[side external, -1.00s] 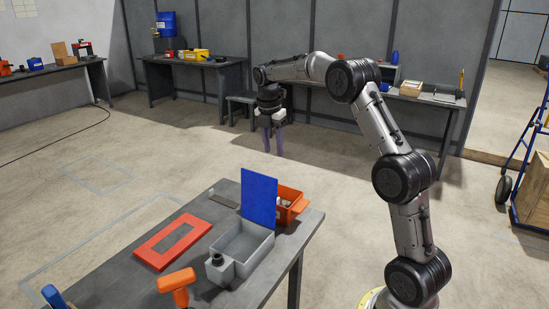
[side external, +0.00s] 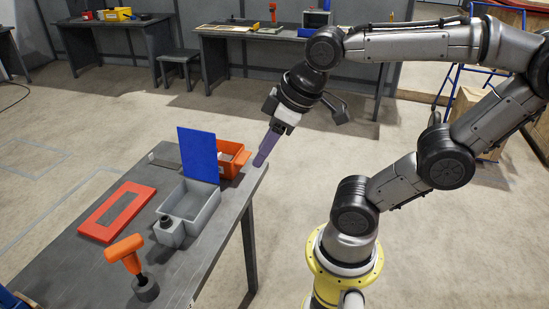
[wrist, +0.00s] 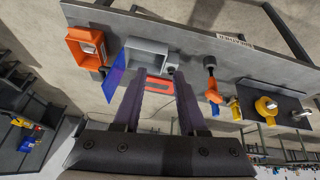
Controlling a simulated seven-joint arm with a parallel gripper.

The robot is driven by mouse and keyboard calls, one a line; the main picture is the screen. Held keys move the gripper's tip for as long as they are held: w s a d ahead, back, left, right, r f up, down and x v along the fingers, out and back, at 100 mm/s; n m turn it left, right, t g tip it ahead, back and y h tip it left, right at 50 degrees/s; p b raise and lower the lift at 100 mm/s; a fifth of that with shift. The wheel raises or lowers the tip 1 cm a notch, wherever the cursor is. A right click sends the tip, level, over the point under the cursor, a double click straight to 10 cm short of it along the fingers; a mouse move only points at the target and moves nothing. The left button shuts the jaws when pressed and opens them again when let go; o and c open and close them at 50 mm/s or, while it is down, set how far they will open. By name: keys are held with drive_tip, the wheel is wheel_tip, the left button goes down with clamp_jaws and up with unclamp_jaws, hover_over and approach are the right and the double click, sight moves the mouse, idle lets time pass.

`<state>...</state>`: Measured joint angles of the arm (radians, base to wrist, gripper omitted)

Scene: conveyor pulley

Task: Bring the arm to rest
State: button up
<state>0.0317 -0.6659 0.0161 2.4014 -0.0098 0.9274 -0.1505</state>
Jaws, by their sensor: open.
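My gripper (side external: 262,160) hangs tilted at the right edge of the workbench (side external: 105,235), its purple fingers pointing down and left. In the wrist view my gripper (wrist: 161,65) has its two fingers apart, with nothing held between them. A grey open box (side external: 203,203) with a raised blue panel (side external: 198,155) stands on the bench to the left of the fingers. An orange bin (side external: 236,158) sits behind it, close to the fingers in the picture. Whether the fingertips touch the bench cannot be told.
A red frame (side external: 97,212) lies flat on the bench. An orange-handled tool (side external: 124,248) stands upright near the front. The wrist view also shows a dark plate (wrist: 262,98) with yellow parts. Open floor lies right of the bench; other benches (side external: 235,50) line the wall.

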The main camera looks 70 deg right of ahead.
drive_tip(key=shift+s+a+f+m, duration=0.2)
drive_tip(key=shift+s+f+m, duration=0.15)
drive_tip(key=shift+s+f, duration=0.15)
drive_tip(key=shift+s+a+f+m, duration=0.2)
drive_tip(key=shift+s+f+m, duration=0.15)
drive_tip(key=shift+s, duration=0.25)
idle(0.5)
